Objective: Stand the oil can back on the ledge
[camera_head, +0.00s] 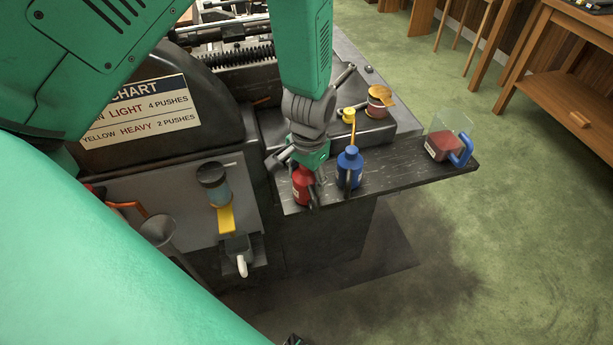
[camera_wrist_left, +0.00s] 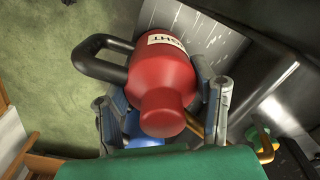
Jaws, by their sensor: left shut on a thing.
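My left gripper (camera_head: 300,165) is shut on a red oil can (camera_head: 303,187) at the front left part of the dark ledge (camera_head: 410,165). The can looks about upright, and I cannot tell whether its base touches the ledge. In the left wrist view the red can (camera_wrist_left: 162,80) sits between the two fingers, with a black handle on the left and a pale label partly in sight. My right gripper is not in view.
A clear jug (camera_head: 445,143) with red liquid and a blue handle stands at the ledge's right end. The ledge between it and the blue can is clear. A brown-topped pot (camera_head: 379,101) stands behind. A dark-lidded jar (camera_head: 213,184) is on the machine's front left.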

